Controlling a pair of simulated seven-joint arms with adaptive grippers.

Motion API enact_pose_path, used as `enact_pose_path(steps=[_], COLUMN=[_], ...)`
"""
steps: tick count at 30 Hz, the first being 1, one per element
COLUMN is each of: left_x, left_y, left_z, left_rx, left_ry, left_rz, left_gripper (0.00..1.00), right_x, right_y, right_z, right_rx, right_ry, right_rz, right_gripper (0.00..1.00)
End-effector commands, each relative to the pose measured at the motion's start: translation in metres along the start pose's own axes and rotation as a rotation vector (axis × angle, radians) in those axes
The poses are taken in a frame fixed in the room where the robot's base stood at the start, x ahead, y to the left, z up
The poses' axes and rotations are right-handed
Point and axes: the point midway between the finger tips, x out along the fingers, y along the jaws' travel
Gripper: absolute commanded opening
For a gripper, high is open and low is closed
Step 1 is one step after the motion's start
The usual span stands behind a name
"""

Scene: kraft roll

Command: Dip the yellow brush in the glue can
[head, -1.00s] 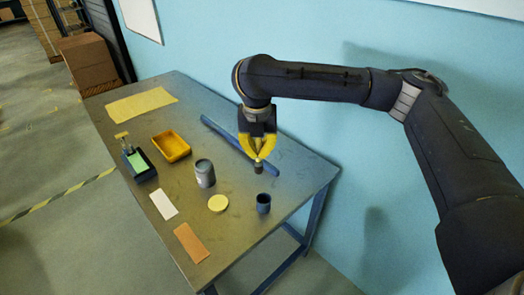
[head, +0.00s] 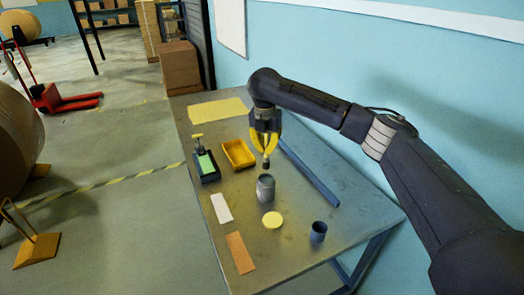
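My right gripper (head: 266,148), with yellow fingers, points down over the table. Its fingers close together around the top of a small brush (head: 266,163), whose dark lower end shows below the fingertips; most of its handle is hidden. The grey glue can (head: 265,192) stands upright on the table, open at the top. The brush's tip hangs just above and behind the can's rim in the picture; I cannot tell the exact height gap. My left gripper is not in view.
A yellow tray (head: 252,160), dark tray with green pad (head: 207,178), white card (head: 221,208) and brown card (head: 241,253) are left.

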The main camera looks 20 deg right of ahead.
Motion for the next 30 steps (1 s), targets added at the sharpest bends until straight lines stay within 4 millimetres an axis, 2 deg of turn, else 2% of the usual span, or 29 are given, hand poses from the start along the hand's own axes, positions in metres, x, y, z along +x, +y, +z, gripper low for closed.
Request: enact_pose_path(steps=[6,18,30], left_x=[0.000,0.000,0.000], left_y=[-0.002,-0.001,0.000], left_z=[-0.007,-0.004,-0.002], left_rx=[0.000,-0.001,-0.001], left_ry=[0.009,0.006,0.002], left_rz=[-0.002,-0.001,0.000], left_gripper=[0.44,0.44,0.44], right_x=[0.017,0.047,0.056], right_y=[0.000,0.000,0.000], right_z=[-0.003,-0.005,-0.006], right_rx=[-0.001,-0.001,-0.001], right_ry=[0.005,0.003,0.002], right_rz=[-0.001,0.000,0.001], right_gripper=[0.00,0.00,0.00])
